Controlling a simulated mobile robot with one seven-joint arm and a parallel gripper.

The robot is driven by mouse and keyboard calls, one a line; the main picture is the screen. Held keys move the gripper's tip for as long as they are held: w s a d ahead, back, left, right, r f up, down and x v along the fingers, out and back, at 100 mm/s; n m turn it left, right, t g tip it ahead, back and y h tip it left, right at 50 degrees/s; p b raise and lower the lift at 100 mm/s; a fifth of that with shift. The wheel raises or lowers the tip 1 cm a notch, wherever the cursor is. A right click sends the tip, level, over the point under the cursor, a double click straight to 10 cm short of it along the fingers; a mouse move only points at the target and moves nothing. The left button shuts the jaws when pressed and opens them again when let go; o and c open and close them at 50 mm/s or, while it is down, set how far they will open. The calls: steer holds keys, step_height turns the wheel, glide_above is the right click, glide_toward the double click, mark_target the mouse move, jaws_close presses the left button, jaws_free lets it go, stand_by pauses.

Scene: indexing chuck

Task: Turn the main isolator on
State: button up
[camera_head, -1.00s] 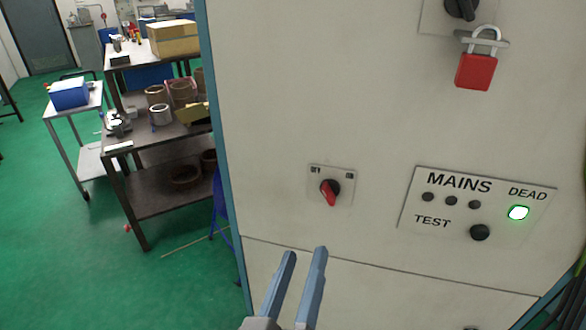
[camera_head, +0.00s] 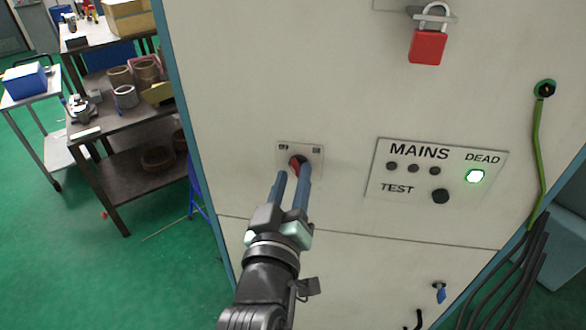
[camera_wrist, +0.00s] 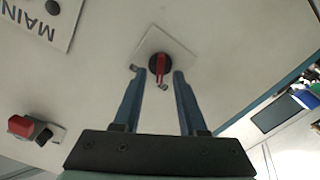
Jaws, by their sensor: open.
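A rotary switch with a red handle on a black round base (camera_head: 298,161) sits on a small square plate on the pale cabinet front. The wrist view shows its red handle (camera_wrist: 160,68) in line with the fingers. My gripper (camera_head: 291,174) is open, its fingertips at the switch. In the wrist view the fingertips (camera_wrist: 159,75) lie one on each side of the handle, with gaps visible. I cannot tell whether either finger touches it. In the head view the fingers hide the handle's lower part. No readable label names this switch as the main isolator.
A red padlock (camera_head: 427,47) hangs from a hasp above right. The MAINS panel (camera_head: 440,175) has a lit green DEAD lamp (camera_head: 475,176) and a black TEST button. A green cable (camera_head: 537,150) runs down the cabinet's right. A loaded shelf unit (camera_head: 125,140) stands left.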

steer(key=shift+w+d, duration=0.1)
steer(key=shift+w, duration=0.3)
jaws_close()
